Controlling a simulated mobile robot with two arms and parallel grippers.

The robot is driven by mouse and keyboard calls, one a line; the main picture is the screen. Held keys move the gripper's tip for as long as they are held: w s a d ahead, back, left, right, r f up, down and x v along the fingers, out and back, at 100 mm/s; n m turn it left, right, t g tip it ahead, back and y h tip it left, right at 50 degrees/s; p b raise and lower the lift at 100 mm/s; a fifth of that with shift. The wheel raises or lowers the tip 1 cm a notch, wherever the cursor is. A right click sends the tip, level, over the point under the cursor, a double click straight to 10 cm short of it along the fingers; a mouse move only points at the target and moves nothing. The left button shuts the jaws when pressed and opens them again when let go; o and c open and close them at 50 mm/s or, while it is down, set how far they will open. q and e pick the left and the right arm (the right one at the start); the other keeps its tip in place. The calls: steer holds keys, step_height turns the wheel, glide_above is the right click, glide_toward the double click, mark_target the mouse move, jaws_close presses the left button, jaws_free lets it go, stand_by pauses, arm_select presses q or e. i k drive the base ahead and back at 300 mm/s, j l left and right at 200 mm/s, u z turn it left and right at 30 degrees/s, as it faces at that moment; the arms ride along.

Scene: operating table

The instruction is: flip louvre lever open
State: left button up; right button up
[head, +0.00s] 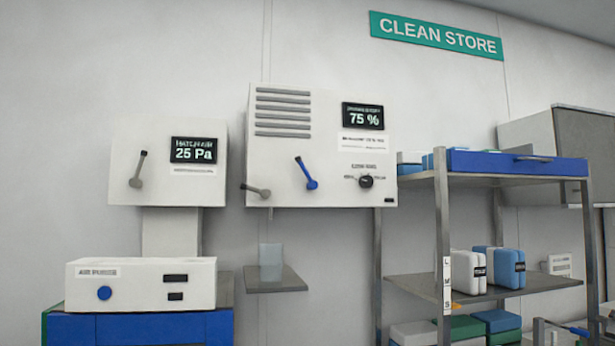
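A white wall unit (335,110) hangs at the middle of the head view, with grey louvre slats (283,112) at its upper left. A blue lever (306,174) on its face tilts up and to the left, with a dark tip. A grey lever (257,190) near its lower left edge points left and slightly up, also dark-tipped. A smaller unit to the left carries another grey lever (139,169), tilted up with a dark tip. No label shows which is the louvre lever. Neither of my grippers is in view.
The middle unit has a "75 %" display (363,116) and a black knob (366,181). The left unit's display (194,150) reads "25 Pa". A small shelf (275,283) with a translucent container sits below. A white box (140,284) stands lower left; metal shelving (442,230) stands right.

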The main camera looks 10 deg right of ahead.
mark_target(311, 186)
steer(key=i+l+u, duration=0.1)
steer(key=l, duration=0.25)
steer(key=i+l+u, duration=0.25)
steer(key=l, duration=0.45)
steer(key=i+l+u, duration=0.15)
steer(key=l, duration=0.2)
steer(key=i+l+u, duration=0.1)
steer(key=l, duration=0.3)
